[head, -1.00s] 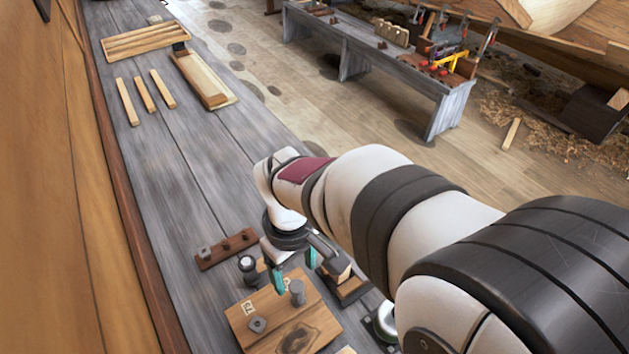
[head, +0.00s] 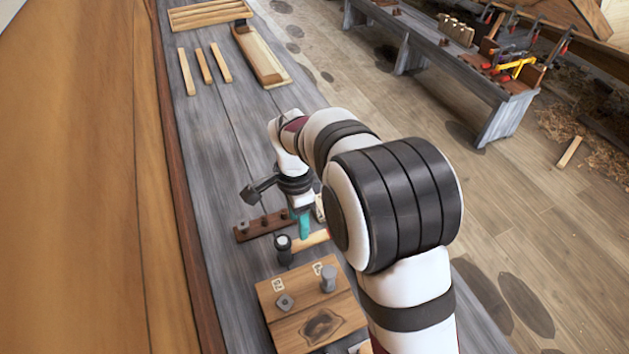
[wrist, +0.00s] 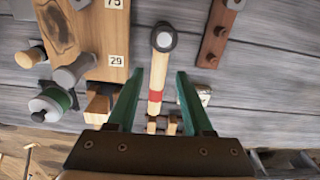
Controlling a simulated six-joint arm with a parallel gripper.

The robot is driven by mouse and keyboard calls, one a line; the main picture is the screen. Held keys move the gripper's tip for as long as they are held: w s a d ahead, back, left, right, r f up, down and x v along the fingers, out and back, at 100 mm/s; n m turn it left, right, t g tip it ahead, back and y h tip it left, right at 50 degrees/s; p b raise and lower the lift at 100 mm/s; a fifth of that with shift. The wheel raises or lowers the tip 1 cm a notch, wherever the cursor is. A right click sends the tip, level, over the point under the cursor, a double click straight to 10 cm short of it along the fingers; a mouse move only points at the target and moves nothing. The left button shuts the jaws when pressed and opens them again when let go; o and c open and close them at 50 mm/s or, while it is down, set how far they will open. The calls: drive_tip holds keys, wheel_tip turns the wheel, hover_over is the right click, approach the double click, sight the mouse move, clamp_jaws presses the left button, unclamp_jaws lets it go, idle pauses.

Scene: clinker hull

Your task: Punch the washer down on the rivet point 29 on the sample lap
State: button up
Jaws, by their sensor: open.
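The sample lap (head: 330,315) is a wooden board on the bench, with labels 75 and 29 in the wrist view (wrist: 118,42). A grey cylinder, seemingly the punch (head: 328,279), stands at label 29 and also shows in the wrist view (wrist: 74,73). Any washer beneath it is hidden. A square grey washer (head: 285,302) sits by the other label. My gripper (head: 303,228) is open beyond the lap. In the wrist view its teal fingers (wrist: 159,78) stand on either side of a hammer's red-banded wooden handle (wrist: 157,75), apparently without touching it. The hammer's dark head (head: 284,248) has a pale face.
A dark rack with pegs (head: 265,224) stands behind the hammer. In the wrist view, a green-banded tin (wrist: 55,103) and a wooden block (wrist: 100,104) are near the lap. Wooden strips (head: 204,66) and trays lie far along the bench. The bench between is clear.

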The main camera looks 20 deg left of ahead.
sight(299, 241)
drive_tip(key=shift+f, duration=0.3)
wheel_tip(299, 241, down, 8)
drive_tip(key=shift+f, duration=0.25)
clamp_jaws()
drive_tip(key=shift+r, duration=0.25)
idle(1.6)
drive_tip(key=shift+r, duration=0.45)
